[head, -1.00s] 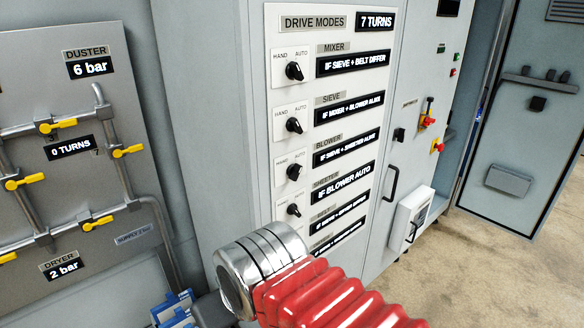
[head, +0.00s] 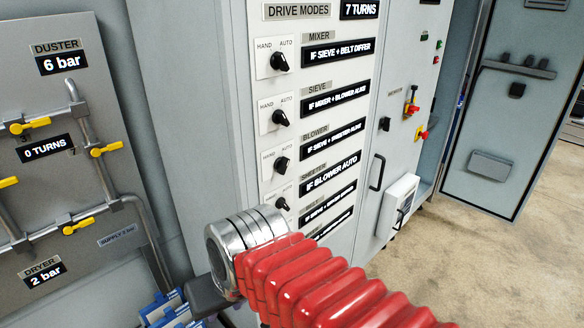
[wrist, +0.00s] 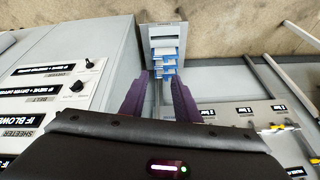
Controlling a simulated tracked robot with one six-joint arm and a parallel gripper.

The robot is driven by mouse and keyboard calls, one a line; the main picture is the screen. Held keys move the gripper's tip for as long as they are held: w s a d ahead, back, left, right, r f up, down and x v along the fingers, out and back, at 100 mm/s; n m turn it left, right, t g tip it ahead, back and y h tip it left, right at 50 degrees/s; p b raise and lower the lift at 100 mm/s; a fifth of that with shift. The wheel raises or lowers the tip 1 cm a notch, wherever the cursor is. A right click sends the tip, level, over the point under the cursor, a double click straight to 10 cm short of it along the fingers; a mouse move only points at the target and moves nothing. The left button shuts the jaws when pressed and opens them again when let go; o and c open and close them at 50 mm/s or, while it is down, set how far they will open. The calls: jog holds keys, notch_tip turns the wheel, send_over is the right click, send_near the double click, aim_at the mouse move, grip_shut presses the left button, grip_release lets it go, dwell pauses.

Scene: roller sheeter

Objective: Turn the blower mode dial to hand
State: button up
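The blower mode dial (head: 281,164) is a black knob on a white plate marked HAND and AUTO, third from the top on the drive modes panel (head: 246,100). Its pointer appears to lean up and right, toward AUTO. Its BLOWER label (head: 315,133) is to the right. In the wrist view, my gripper (wrist: 157,85) has two purple fingers apart with nothing between them. The blower dial is not visible in the wrist view.
Mixer dial (head: 279,62), sieve dial (head: 281,118) and sheeter dial (head: 282,204) are close above and below. A valve board (head: 60,150) with yellow handles stands left. A blue-and-white item (wrist: 165,50) lies beyond my fingers. Open floor (head: 480,260) is at right.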

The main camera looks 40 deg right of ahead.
jog(key=d+f+m+g+y, duration=0.2)
jog(key=d+f+m+y, duration=0.2)
jog(key=d+f+m, duration=0.6)
jog(key=m+t+h, duration=0.4)
jog(key=m+t, duration=1.1)
jog(key=m, duration=1.5)
send_near(287, 165)
jog(key=s, duration=0.5)
jog(key=shift+s+d, duration=0.25)
jog(key=shift+s, duration=0.05)
jog(key=shift+w, duration=0.15)
jog(key=shift+w+a+f, duration=0.1)
jog(key=shift+w, duration=3.3)
jog(key=shift+w+a, duration=0.1)
jog(key=shift+w, duration=3.3)
